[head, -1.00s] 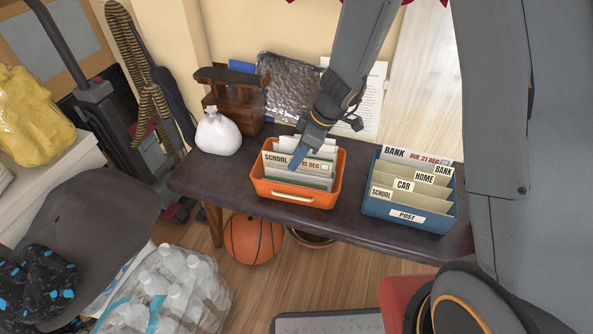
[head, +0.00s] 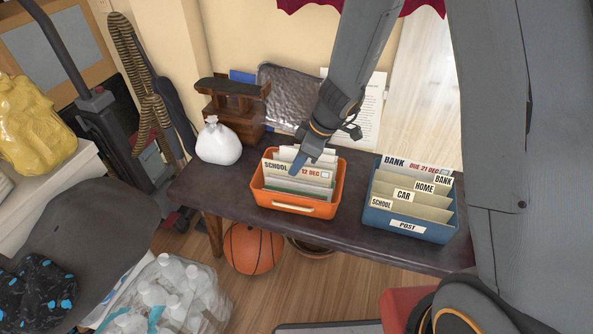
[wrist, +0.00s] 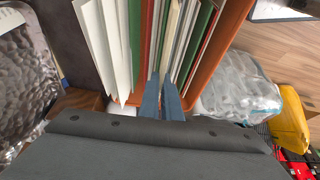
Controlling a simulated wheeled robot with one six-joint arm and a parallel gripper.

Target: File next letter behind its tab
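An orange tote (head: 285,206) on the dark table holds several upright letters. Its front letter (head: 283,176) reads SCHOOL, 12 DEC. A blue box (head: 385,222) labelled POST stands to its right. Its tabs read SCHOOL (head: 381,204), CAR (head: 403,196), HOME (head: 425,187) and BANK (head: 443,181). A letter (head: 420,167) reading BANK, DUE 21 DEC stands behind the BANK tab. My gripper (head: 295,170) points down into the orange tote, over the SCHOOL letter. In the wrist view its blue fingers (wrist: 162,78) are close together among the letter edges; whether they grip one is unclear.
A white tied bag (head: 218,142) and a brown wooden object (head: 233,100) stand left of the tote. A crumpled silver sheet (head: 290,100) and a printed page (head: 367,110) are behind it. Bare tabletop (head: 355,200) lies between the two containers.

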